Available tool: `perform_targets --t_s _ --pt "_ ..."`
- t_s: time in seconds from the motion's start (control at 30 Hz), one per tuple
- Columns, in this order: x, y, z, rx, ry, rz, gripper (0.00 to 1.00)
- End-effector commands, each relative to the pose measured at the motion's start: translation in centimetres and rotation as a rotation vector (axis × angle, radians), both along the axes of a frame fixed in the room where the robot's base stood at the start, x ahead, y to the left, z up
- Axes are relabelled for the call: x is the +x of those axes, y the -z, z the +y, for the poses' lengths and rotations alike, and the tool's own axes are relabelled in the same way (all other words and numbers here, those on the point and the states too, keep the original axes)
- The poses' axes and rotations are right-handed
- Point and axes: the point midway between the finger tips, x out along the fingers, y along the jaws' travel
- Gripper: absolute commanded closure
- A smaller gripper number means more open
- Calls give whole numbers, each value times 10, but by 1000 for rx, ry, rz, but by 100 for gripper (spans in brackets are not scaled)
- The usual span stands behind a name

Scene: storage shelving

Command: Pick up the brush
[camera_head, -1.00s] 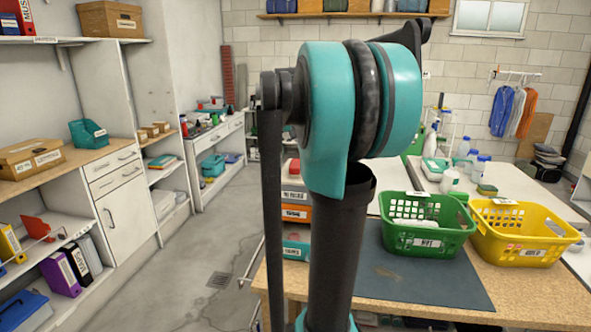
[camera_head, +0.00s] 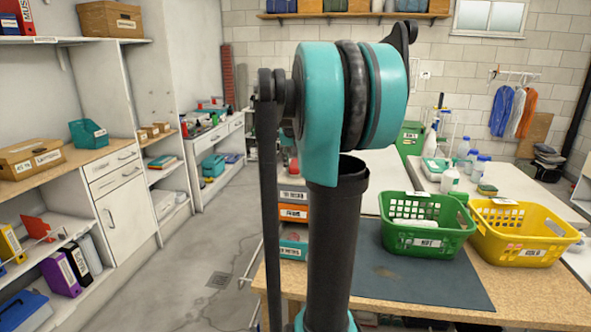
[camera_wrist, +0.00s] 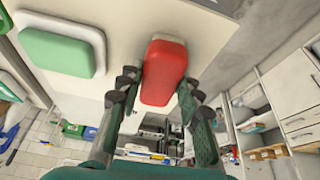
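A red block-shaped thing with a pale edge (camera_wrist: 165,72), which looks like the brush, lies at the edge of a white surface in the wrist view. My gripper (camera_wrist: 158,88) is open, with its two dark fingers on either side of the red thing. A gap shows at the left finger; the right fingertip looks very near its right side, and I cannot tell if they touch.
A green block in a white tray (camera_wrist: 62,50) lies left of the red thing. In the head view, a green basket (camera_head: 428,244) and a yellow basket (camera_head: 525,250) stand on the workbench (camera_head: 535,304). Several bottles stand on the white table (camera_head: 520,185) behind. Labelled drawers (camera_head: 293,214) stand left of the baskets.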

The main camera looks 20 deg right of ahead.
Motion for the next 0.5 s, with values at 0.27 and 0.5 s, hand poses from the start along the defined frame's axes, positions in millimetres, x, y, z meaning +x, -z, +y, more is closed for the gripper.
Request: perform_targets --t_s 0.27,0.5 --pt "0 0 0 0 0 0 96" --pt "0 -2 0 0 0 0 96"
